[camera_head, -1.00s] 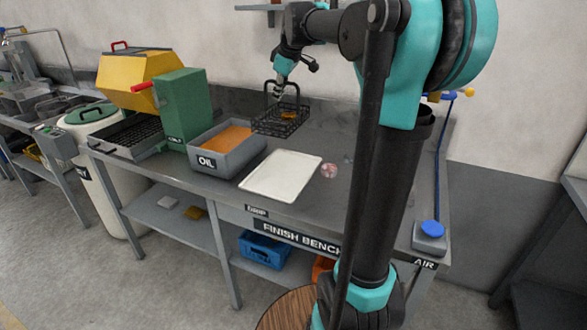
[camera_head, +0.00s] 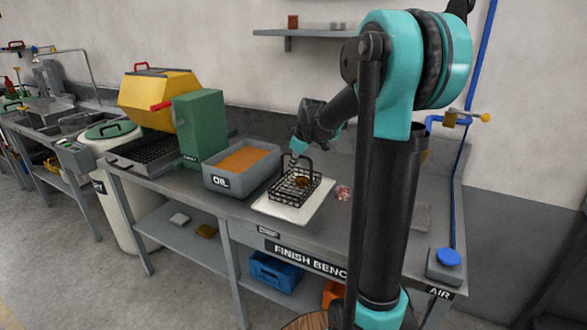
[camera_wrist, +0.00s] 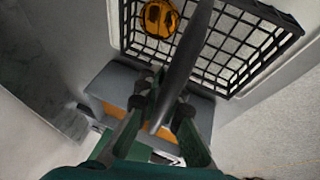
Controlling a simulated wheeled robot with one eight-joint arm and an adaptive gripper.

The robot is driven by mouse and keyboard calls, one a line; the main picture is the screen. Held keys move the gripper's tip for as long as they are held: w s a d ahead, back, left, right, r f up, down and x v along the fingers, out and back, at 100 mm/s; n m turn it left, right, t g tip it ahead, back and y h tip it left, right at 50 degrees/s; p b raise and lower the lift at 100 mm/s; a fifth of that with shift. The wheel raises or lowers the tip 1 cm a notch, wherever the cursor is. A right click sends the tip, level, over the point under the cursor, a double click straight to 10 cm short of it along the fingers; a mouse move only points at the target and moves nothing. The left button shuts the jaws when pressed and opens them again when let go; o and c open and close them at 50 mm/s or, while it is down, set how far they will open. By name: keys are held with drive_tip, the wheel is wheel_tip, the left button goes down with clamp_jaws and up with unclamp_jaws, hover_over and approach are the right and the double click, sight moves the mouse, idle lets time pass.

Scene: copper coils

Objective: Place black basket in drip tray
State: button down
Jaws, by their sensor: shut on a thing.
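The black wire basket (camera_head: 296,193) is over the white drip tray (camera_head: 322,207) in the head view, and it looks level. I cannot tell whether it touches the tray. My gripper (camera_head: 297,160) is shut on the basket's raised handle at its top. In the wrist view my gripper (camera_wrist: 165,110) closes around the dark handle bar (camera_wrist: 185,65), with the basket's mesh (camera_wrist: 235,45) beyond it. A copper-orange coil (camera_wrist: 158,18) lies in the basket. The fingertips are small and partly hidden in the head view.
The grey OIL bin (camera_head: 240,172) with orange liquid stands just left of the tray. A green machine (camera_head: 200,127) is farther left. A small reddish round object (camera_head: 343,192) lies right of the tray. The blue-topped AIR button (camera_head: 448,258) is at the bench's right end.

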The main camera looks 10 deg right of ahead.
drive_tip(key=shift+f, duration=0.75)
drive_tip(key=c, duration=1.7)
unclamp_jaws()
drive_tip(key=v, duration=1.2)
drive_tip(key=shift+s, duration=0.1)
